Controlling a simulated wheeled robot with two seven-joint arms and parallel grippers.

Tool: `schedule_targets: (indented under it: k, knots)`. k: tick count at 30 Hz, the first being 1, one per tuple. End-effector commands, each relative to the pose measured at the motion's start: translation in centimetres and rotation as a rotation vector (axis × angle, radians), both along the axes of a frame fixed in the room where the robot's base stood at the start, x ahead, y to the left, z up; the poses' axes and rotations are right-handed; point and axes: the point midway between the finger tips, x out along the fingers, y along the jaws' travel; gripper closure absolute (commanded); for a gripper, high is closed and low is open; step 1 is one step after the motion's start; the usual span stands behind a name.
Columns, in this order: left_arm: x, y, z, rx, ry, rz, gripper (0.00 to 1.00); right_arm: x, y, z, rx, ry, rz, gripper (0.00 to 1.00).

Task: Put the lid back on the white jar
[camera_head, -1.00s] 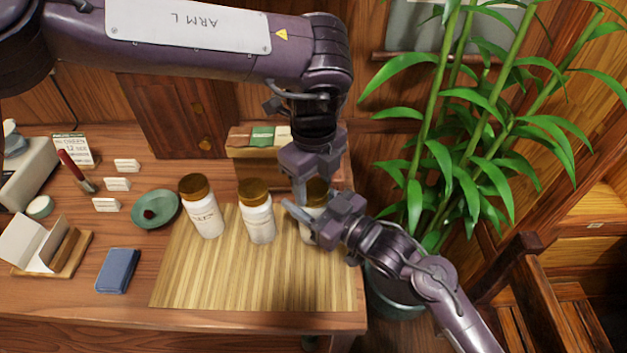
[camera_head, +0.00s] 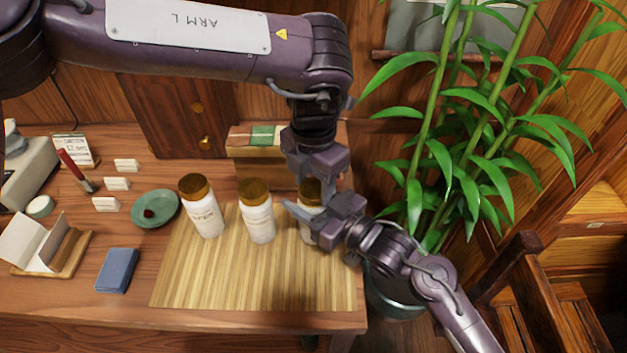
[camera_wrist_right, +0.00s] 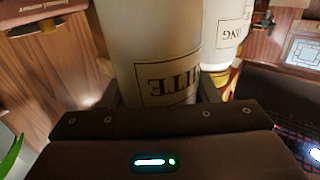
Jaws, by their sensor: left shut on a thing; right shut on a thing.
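The white jar (camera_head: 307,231) stands upright at the right end of the bamboo mat, partly hidden by both grippers. In the right wrist view the jar (camera_wrist_right: 150,45) fills the middle, with "WHITE" upside down on its label. My right gripper (camera_head: 312,214) is shut around the jar's body from the right. A brown-gold lid (camera_head: 309,190) is at the jar's mouth. My left gripper (camera_head: 318,184) comes from above and is shut on the lid. Whether the lid is fully seated cannot be told.
Two similar jars with brown-gold lids, a middle jar (camera_head: 257,222) and a left jar (camera_head: 205,213), stand on the bamboo mat (camera_head: 215,285). A green dish (camera_head: 155,221) and blue booklet (camera_head: 118,270) lie left. A wooden box (camera_head: 255,152) stands behind; a plant (camera_head: 440,150) is at right.

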Motion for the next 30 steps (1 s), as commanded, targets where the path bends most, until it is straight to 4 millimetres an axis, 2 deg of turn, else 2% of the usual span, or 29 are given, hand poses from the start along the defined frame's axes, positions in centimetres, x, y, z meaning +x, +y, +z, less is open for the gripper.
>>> schedule_targets:
  k: [6, 12, 17, 18, 21, 23, 30]
  knots:
    - [0.06, 0.06, 0.00, 0.004, -0.002, -0.494, 0.79, 0.03, -0.05, -0.03, -0.001, 0.001, -0.001, 1.00]
    - [0.06, 0.05, -0.03, 0.003, -0.001, -0.863, 0.79, 0.02, -0.04, -0.03, -0.001, 0.000, -0.001, 1.00]
    - [0.06, 0.02, -0.04, 0.001, -0.002, -0.859, 0.79, 0.01, -0.03, -0.03, -0.001, 0.000, -0.001, 1.00]
    - [0.06, 0.02, -0.04, 0.001, -0.002, -0.859, 0.47, 0.01, -0.03, -0.03, -0.001, 0.000, -0.001, 1.00]
    - [0.06, 0.02, -0.04, 0.001, -0.002, -0.858, 0.33, 0.01, -0.03, -0.03, -0.001, 0.000, -0.001, 1.00]
    - [0.05, 0.01, -0.05, 0.000, -0.001, -0.858, 0.26, 0.00, -0.03, -0.03, -0.001, 0.000, 0.000, 1.00]
    - [0.04, -0.01, -0.03, 0.000, -0.001, -0.857, 0.26, 0.00, -0.03, -0.04, -0.001, 0.001, 0.000, 1.00]
